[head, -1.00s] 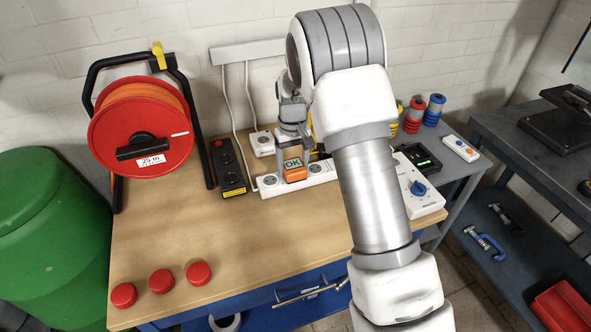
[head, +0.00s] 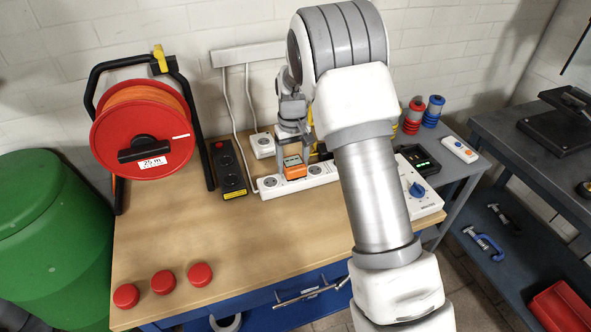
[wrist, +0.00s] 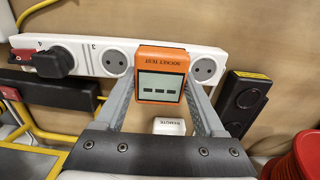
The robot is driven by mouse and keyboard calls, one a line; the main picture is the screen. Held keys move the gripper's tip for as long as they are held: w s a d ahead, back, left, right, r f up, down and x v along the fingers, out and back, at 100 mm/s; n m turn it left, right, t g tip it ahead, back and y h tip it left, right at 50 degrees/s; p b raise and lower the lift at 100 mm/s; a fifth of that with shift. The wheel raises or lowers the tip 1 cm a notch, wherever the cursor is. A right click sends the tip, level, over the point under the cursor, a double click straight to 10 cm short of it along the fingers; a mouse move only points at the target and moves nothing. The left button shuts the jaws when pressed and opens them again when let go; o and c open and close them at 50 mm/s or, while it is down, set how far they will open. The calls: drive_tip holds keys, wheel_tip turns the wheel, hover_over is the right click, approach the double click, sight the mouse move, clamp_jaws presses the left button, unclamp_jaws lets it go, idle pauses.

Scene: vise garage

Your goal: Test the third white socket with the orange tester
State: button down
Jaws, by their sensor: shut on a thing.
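The orange tester (head: 295,171), marked SOCKET TEST, is held between the fingers of my gripper (head: 293,158). In the wrist view the tester (wrist: 162,75) has a grey screen showing dashes. It is over the white socket strip (wrist: 142,56), between two free round sockets, and hides the strip there. The socket beside the number 3 (wrist: 115,62) is free, just left of the tester in the wrist view; in the head view this third socket (head: 316,170) is to its right. A black plug (wrist: 55,61) fills the socket by number 4. Whether the tester's pins touch the strip is hidden.
A black box with a red button (head: 229,168) stands left of the strip, beside the red cable reel (head: 143,135). Several red caps (head: 162,281) lie at the front left. The bench middle is clear.

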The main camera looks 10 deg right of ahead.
sight(294, 162)
drive_tip(key=shift+r+p, duration=1.35)
drive_tip(key=shift+r, duration=0.8)
drive_tip(key=shift+d, duration=0.1)
